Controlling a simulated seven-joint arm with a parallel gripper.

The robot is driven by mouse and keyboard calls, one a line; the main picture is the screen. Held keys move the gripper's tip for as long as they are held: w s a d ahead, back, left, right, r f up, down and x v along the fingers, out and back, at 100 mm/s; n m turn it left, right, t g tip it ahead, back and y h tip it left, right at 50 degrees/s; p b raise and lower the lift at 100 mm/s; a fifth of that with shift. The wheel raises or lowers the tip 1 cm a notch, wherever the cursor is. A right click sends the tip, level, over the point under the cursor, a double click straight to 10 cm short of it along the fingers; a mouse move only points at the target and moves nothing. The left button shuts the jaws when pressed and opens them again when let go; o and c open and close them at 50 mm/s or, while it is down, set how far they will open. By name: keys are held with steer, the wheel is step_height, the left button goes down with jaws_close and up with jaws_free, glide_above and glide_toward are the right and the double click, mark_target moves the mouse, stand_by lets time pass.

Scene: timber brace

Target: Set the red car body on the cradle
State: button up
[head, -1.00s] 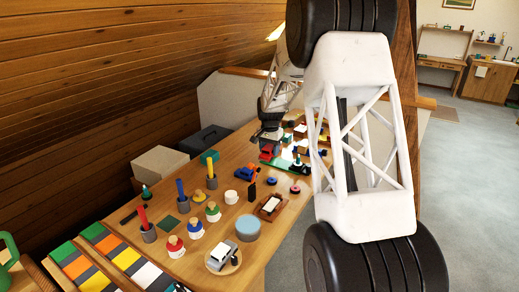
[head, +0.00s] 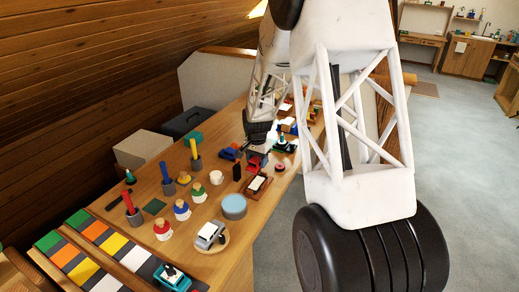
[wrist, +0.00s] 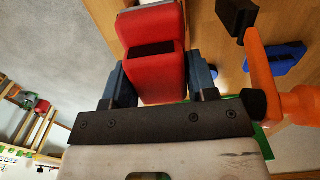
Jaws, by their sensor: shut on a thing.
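The red car body (head: 256,163) is held under my gripper (head: 258,152) at the far part of the bench. In the wrist view the red body (wrist: 155,68) sits between the two blue-grey fingers of my gripper (wrist: 160,80), which are shut on its sides. A small brown wooden holder (head: 257,186) with a pale top lies just in front of the red body in the head view. It may be the cradle, but I cannot tell for sure. Whether the red body touches anything below is hidden.
A blue car (head: 230,153) and a black block (head: 236,173) stand left of the red body. The white arm link hides the bench's right side.

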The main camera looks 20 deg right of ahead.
mark_target(256, 183)
steer(key=shift+s+a+f, duration=0.25)
steer(key=shift+s+f, duration=0.05)
steer(key=shift+f, duration=0.2)
steer(key=shift+f, duration=0.2)
steer(key=shift+f, duration=3.1)
steer(key=o, duration=1)
steer(key=shift+f, duration=0.1)
